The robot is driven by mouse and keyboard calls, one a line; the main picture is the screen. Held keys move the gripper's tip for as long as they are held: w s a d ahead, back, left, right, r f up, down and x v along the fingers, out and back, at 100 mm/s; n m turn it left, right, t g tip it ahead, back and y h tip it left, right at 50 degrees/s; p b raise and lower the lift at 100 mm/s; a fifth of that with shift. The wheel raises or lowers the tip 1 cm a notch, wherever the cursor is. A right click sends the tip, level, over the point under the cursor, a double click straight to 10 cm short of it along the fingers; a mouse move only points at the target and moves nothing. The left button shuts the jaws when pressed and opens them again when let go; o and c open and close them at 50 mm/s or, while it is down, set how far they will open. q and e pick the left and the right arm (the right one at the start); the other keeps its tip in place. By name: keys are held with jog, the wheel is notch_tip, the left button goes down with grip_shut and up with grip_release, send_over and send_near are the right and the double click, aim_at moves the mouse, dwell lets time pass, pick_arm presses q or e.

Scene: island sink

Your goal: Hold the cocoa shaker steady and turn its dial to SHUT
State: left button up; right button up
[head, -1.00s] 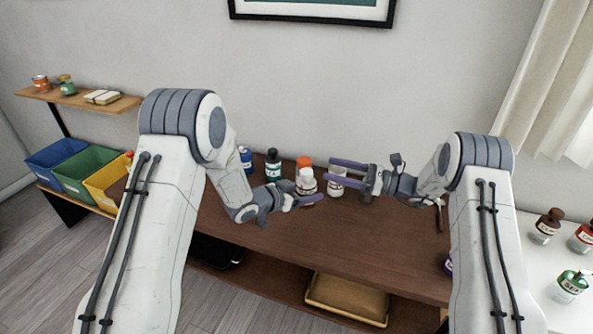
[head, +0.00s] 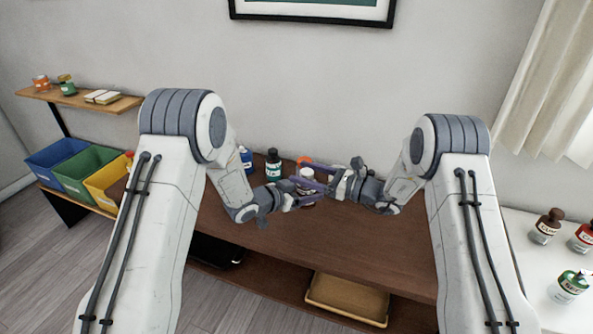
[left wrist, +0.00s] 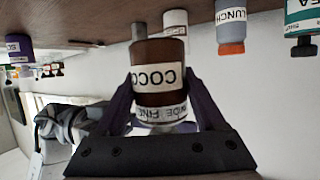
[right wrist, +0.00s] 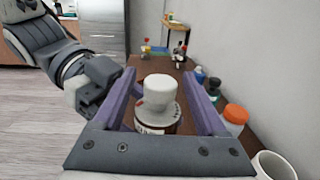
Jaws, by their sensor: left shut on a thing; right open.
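My left gripper (head: 305,199) is shut on the shaker's body. My right gripper (head: 302,178) is open around its upper part. In the right wrist view the white top (right wrist: 159,92) stands between the right fingers, with gaps on both sides.
A teal-labelled bottle (head: 273,166), a blue bottle (head: 245,157) and an orange-lidded container (right wrist: 235,116) stand behind on the table. A white mug (right wrist: 275,166) is close to my right gripper. The table's front (head: 330,250) is clear.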

jog(key=shift+x, duration=1.4)
grip_shut()
jog(key=shift+s+n+g+y, duration=0.2)
jog(key=shift+n+g+y, duration=0.1)
jog(key=shift+n+g, duration=0.65)
jog(key=shift+s+n+g+y, duration=0.25)
jog(key=shift+n+g, duration=0.3)
jog(key=shift+g, duration=0.7)
grip_release()
jog(key=shift+a, duration=0.1)
jog(key=shift+t, duration=0.3)
